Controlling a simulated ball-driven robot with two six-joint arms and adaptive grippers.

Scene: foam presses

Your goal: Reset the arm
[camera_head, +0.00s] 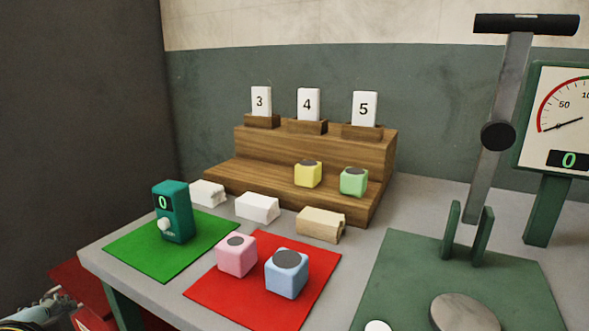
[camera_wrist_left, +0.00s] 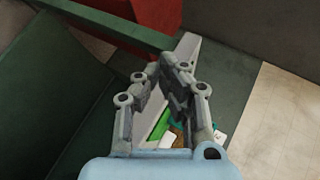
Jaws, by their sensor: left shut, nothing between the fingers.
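My left gripper (camera_wrist_left: 170,68) shows in the left wrist view with its grey fingers drawn together and nothing between them. Beyond the fingers there is a small, partly hidden glimpse of the green mat and white pieces. In the head view, grey metal parts that seem to be of my left arm show at the bottom left corner, low beside the table and clear of the objects on it. My right gripper is in neither view.
On the table (camera_head: 150,273), a green mat (camera_head: 135,248) holds a teal counter (camera_head: 176,222). A red mat (camera_head: 250,308) holds pink (camera_head: 236,260) and blue (camera_head: 285,278) foam cubes. Wooden steps (camera_head: 255,175) hold yellow (camera_head: 307,177) and green (camera_head: 353,184) cubes. A lever press (camera_head: 490,180) stands right.

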